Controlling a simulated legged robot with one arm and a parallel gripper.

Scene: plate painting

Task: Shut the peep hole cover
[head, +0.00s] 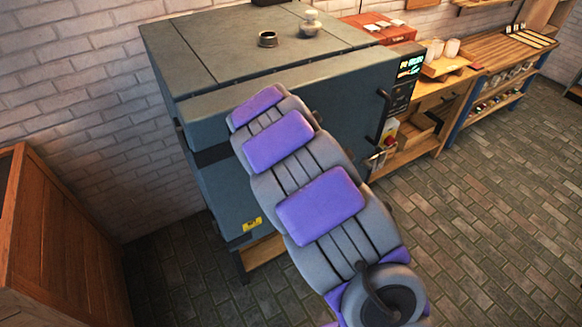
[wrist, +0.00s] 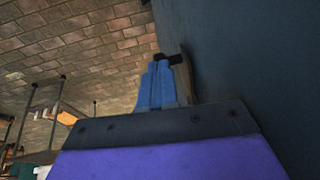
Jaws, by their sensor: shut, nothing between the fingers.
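A large grey-blue kiln (head: 340,95) stands against the brick wall in the head view. My arm crosses its front and hides part of it, and my gripper is hidden there. In the wrist view, my gripper (wrist: 161,66) has its blue fingers together beside a dark blue surface (wrist: 250,60), likely the kiln. A small black piece (wrist: 172,58) shows at the fingertips; I cannot tell whether it is the peep hole cover or whether the fingers touch it. I cannot clearly make out the peep hole cover in the head view.
A dark ring (head: 267,39) and a small pale pot (head: 310,23) sit on the kiln top. A display panel (head: 410,66) is at its right edge. Wooden benches (head: 500,65) stand on the right, a wooden cabinet (head: 60,250) at lower left. The brick floor (head: 490,200) at right is clear.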

